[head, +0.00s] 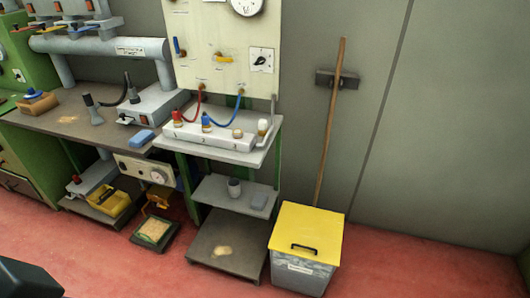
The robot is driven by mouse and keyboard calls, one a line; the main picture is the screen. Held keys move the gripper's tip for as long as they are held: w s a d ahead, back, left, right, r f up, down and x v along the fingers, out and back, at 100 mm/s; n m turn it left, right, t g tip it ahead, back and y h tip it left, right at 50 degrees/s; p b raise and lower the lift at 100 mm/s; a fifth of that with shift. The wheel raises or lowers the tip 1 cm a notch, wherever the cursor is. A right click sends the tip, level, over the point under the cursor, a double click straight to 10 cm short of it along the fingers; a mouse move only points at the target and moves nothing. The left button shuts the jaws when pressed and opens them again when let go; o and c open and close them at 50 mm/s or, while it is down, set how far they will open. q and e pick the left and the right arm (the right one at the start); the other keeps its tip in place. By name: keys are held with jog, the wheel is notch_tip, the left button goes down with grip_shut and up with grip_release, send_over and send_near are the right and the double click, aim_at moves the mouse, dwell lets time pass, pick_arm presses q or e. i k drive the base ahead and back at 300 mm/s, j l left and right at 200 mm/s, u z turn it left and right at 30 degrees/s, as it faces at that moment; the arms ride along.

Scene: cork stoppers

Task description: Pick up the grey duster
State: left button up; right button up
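A bluer block (141,138) lies on the bench's front edge. Neither gripper can be made out; only a dark shape, perhaps part of my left arm, shows at the bottom left corner.
The stand's top (230,152) overhangs the shelf and carries a white rack (215,135) with stoppered bottles and hoses. A yellow-lidded bin (307,232) stands close at the stand's right, a broom (330,125) behind it. A low tray (154,232) sits left. Red floor is clear in front.

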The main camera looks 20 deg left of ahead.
aim_at(258, 202)
jog(key=i+l+u, duration=0.2)
jog(key=i, duration=0.35)
jog(key=i+l+u, duration=0.15)
jog(key=i, duration=0.45)
jog(key=i+l+u, duration=0.2)
jog(key=i, duration=0.35)
jog(key=i+l+u, duration=0.2)
jog(key=i+l, duration=0.15)
jog(key=i, duration=0.15)
